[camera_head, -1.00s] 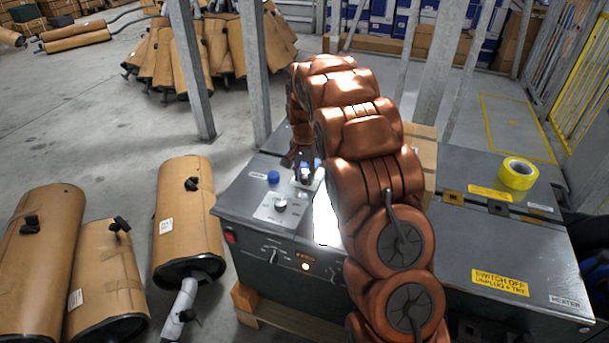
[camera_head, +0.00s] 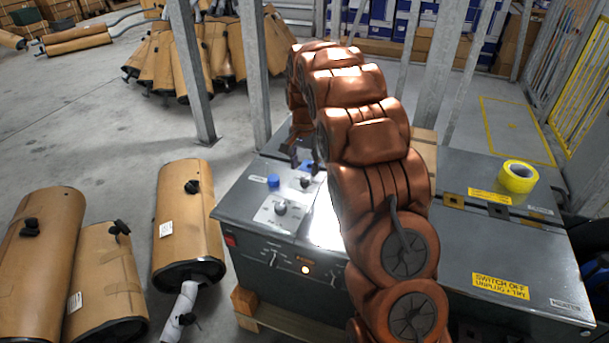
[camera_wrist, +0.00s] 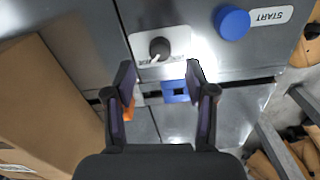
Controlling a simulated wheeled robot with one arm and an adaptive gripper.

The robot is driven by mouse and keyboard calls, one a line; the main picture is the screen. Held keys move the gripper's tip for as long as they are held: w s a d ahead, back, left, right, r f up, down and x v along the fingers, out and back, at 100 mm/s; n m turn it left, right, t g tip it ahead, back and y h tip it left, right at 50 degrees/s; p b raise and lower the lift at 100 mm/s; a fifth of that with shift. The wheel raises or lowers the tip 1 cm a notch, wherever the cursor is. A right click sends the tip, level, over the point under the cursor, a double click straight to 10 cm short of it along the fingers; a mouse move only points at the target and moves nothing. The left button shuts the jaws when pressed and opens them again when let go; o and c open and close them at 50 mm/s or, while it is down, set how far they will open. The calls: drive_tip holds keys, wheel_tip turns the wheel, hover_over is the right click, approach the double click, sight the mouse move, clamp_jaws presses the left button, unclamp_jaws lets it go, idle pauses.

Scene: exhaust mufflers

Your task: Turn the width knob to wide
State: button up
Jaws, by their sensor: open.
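A dark round knob (camera_wrist: 160,47) with a pale pointer sits on a light plate on the grey machine top. Its pointer is toward the lower left in the wrist view, at small lettering too small to read. In the head view this knob (camera_head: 305,183) is right of the blue button. My gripper (camera_wrist: 160,76) is open and empty. In the wrist view, the knob appears just beyond the gap between its fingertips, and no finger visibly touches it. In the head view my gripper (camera_head: 303,160) is partly hidden by my arm.
A blue START button (camera_wrist: 232,22) is beside the knob. A blue fitting (camera_wrist: 175,91) shows between the fingers. Another knob (camera_head: 280,207) is on a plate nearer the front. A cardboard box (camera_wrist: 45,105) is close by. Yellow tape (camera_head: 518,177) lies on the machine's right.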

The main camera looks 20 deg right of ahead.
sight(305, 179)
wheel_tip(305, 179, up, 7)
drive_tip(key=shift+f, duration=0.15)
idle(0.9)
drive_tip(key=s+a+f+n+g, duration=0.1)
drive_tip(key=s+a+n, duration=0.3)
drive_tip(key=s, duration=1.1)
drive_tip(key=s+a+n+g, duration=0.1)
drive_tip(key=s+a+n, duration=0.3)
drive_tip(key=s, duration=1.1)
drive_tip(key=s+a+f+n+g, duration=0.1)
drive_tip(key=s+a+n, duration=0.3)
drive_tip(key=s, duration=1.1)
wheel_tip(305, 179, up, 16)
drive_tip(key=w+m+t+p, duration=0.1)
drive_tip(key=p, duration=1.3)
drive_tip(key=shift+a, duration=0.45)
drive_tip(key=shift+w, duration=0.1)
drive_tip(key=shift+c, duration=0.2)
